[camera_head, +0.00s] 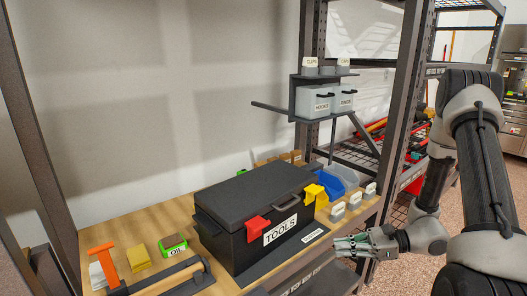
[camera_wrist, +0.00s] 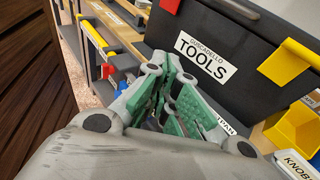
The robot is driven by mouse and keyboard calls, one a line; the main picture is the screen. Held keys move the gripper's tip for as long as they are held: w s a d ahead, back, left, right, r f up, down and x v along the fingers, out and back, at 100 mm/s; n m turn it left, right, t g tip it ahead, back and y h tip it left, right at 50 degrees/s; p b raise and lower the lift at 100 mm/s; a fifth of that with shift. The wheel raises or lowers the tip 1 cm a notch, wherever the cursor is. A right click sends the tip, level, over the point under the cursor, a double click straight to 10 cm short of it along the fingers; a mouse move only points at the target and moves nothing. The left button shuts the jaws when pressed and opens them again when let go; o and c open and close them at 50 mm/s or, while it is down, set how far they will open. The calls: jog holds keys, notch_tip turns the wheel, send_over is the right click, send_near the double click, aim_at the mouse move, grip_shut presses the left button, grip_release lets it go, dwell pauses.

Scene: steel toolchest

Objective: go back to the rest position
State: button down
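My gripper (camera_head: 350,244) is in front of the toolchest's right front corner in the head view, to the right of the TOOLS label. In the wrist view its green-padded fingers (camera_wrist: 172,72) come together at the tips, with nothing seen between them. The black toolchest (camera_head: 250,212) stands on the wooden bench with its lid down. It has a red latch (camera_head: 257,228) and a yellow latch (camera_head: 315,195) on its front. In the wrist view the toolchest front (camera_wrist: 228,80) is beyond my fingers, apparently apart from them.
The wooden bench (camera_head: 150,216) holds an orange-handled tool (camera_head: 102,250), a yellow block (camera_head: 138,258) and a green OIL box (camera_head: 173,245) at left. A shelf with bins (camera_head: 315,102) hangs above.

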jog(key=s+d+r+n+g+h, duration=0.6)
jog(key=s+d+r+n+h, duration=0.5)
jog(key=s+n, duration=0.25)
notch_tip(320, 180, up, 17)
jog(key=s+n+t+h, duration=0.2)
jog(key=n+t+h, duration=0.2)
jog(key=n+t, duration=0.2)
jog(key=shift+d+f+t, duration=0.2)
jog(key=shift+d+t, duration=0.25)
jog(key=shift+t, duration=0.45)
